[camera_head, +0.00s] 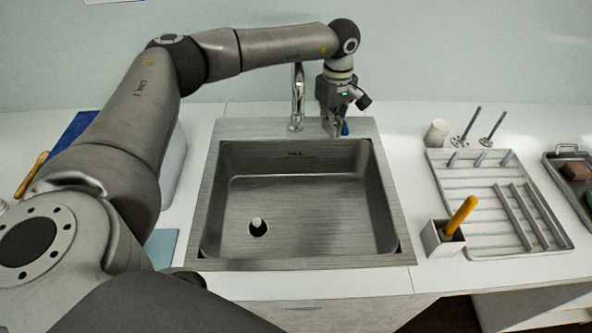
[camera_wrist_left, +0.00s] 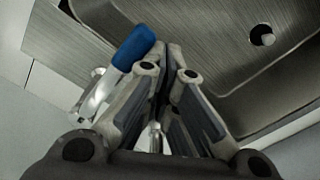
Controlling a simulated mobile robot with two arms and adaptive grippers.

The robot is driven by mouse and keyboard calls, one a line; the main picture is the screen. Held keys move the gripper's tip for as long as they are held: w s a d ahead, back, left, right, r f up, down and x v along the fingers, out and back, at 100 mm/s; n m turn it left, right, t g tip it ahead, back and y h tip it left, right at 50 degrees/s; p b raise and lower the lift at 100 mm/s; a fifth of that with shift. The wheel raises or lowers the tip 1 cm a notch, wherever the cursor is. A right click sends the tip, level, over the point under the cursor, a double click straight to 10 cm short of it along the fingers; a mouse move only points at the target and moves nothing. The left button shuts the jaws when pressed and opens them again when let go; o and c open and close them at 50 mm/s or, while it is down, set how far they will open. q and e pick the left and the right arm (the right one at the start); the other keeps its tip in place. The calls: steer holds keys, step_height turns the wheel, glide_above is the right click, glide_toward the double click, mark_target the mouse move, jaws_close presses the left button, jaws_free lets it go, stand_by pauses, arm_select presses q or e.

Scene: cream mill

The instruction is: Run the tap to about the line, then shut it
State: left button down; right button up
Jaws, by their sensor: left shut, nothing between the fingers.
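The chrome tap (camera_head: 298,98) stands behind the steel sink (camera_head: 210,190). Its blue handle (camera_head: 345,129) shows beside my left gripper (camera_head: 335,132), and larger in the left wrist view (camera_wrist_left: 134,48). My left gripper is shut and empty, fingers pointing down, close beside the handle; I cannot tell if they touch. A small dark fill mark (camera_head: 295,154) is on the sink's back wall. A pale round-topped piece (camera_head: 257,222) sits at the dark drain. I see no stream from the tap, and no clear water surface in the basin. My right gripper is out of view.
Right of the sink are a drying rack (camera_head: 490,240), a small holder (camera_head: 436,240) with a yellow-handled tool (camera_head: 460,214), a white cup (camera_head: 436,133) and two metal pieces. A tray (camera_head: 575,180) stands farther right. A blue cloth (camera_head: 160,247) lies left of the sink.

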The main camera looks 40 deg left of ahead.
arm_select(q)
steer(key=shift+s+d+f, duration=0.15)
steer(key=shift+d+f, duration=0.25)
steer(key=shift+f, duration=0.1)
steer(key=shift+w+d+r, duration=0.1)
steer(key=shift+w+d, duration=0.45)
steer(key=shift+d, duration=0.3)
steer(key=shift+w+b, duration=0.1)
steer(key=shift+b, duration=0.2)
steer(key=shift+w+d, duration=0.55)
steer(key=shift+w, duration=0.15)
steer(key=shift+s, duration=0.1)
